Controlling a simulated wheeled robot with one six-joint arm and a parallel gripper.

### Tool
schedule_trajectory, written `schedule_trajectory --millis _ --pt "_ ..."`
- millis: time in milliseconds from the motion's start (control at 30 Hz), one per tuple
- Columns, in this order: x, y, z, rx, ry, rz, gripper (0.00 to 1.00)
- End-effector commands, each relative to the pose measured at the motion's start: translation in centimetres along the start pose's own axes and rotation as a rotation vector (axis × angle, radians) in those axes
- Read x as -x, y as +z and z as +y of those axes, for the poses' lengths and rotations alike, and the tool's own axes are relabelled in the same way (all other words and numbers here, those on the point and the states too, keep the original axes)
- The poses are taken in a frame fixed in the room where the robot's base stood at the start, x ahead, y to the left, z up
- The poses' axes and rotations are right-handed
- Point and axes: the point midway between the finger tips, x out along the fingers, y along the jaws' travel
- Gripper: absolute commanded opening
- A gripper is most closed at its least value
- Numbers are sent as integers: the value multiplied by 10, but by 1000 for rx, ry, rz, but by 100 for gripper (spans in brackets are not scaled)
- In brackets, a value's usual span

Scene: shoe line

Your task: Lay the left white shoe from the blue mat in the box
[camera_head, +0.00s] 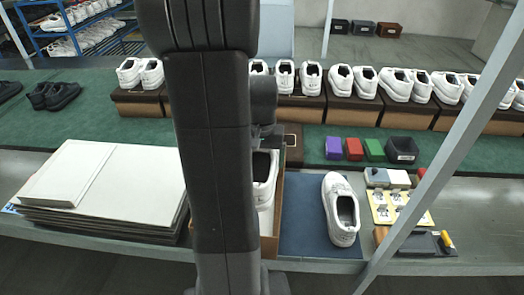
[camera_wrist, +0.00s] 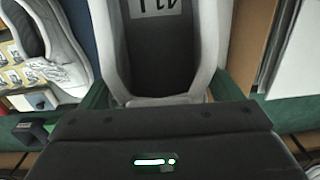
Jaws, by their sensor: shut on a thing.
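My gripper (camera_wrist: 165,95) is shut on a white shoe (camera_wrist: 215,30), with one green finger on each side of its heel. In the head view this shoe (camera_head: 264,192) is partly hidden by my arm. It is at the open brown box (camera_head: 270,246), inside or just above it; I cannot tell whether it touches the bottom. The other white shoe (camera_head: 345,238) lies on the right part of the blue mat (camera_head: 303,225), its opening up. It also shows at the upper left of the wrist view (camera_wrist: 62,65).
A stack of white lids (camera_head: 105,180) lies left of the box. Right of the mat are a yellow card sheet (camera_head: 385,215) and small tools. Coloured blocks (camera_head: 354,149) and a dark bin (camera_head: 402,150) stand behind. Several shoe pairs on boxes line the back.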

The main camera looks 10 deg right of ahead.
Motion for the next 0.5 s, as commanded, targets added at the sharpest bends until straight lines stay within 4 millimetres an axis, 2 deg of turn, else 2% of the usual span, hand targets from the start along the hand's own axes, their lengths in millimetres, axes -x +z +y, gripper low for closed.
schedule_trajectory --millis 500 --pt "-46 0 0 -1 0 0 52"
